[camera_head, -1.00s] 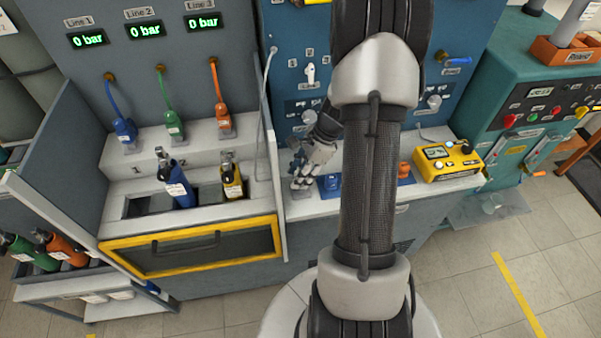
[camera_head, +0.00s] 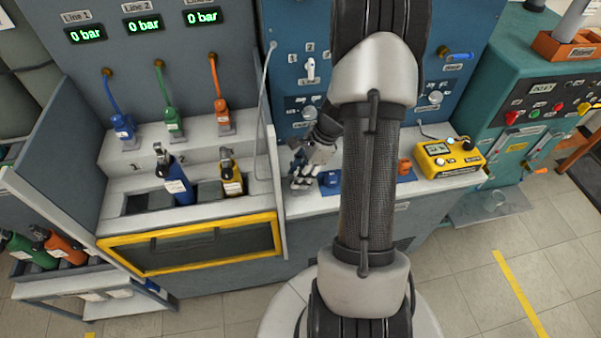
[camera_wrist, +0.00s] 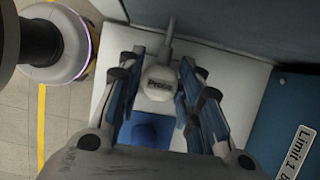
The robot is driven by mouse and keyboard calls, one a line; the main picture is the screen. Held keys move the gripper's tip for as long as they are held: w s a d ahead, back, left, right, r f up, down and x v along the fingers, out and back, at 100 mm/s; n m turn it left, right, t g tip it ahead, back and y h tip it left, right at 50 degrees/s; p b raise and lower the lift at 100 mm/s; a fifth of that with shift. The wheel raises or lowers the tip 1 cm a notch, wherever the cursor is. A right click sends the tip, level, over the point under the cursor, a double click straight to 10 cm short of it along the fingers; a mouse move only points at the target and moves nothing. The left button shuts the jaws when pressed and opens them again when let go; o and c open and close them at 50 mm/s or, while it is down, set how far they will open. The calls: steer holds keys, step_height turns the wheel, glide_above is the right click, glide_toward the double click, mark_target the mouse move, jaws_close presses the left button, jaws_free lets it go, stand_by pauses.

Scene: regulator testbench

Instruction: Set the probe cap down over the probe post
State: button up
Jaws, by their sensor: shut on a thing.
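My gripper (camera_wrist: 158,78) is closed around a white round piece marked with what looks like "Probe", which I take for the probe cap (camera_wrist: 159,84). A grey rod or cable shows behind it toward the top of the wrist view; I cannot tell if it belongs to the cap. I cannot tell whether the cap touches anything below.
A grey partition (camera_head: 270,165) stands just left of my gripper. An orange fitting (camera_head: 404,166) and a yellow meter (camera_head: 448,158) stand to the right. The blue panel (camera_head: 295,95) rises behind.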

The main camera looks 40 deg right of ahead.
steer(key=shift+f, duration=0.25)
steer(key=o, duration=1.2)
steer(key=shift+o, duration=0.2)
steer(key=shift+r, duration=0.1)
steer(key=v, duration=1.1)
steer(key=shift+s+d+r, duration=0.15)
steer(key=shift+r, duration=0.2)
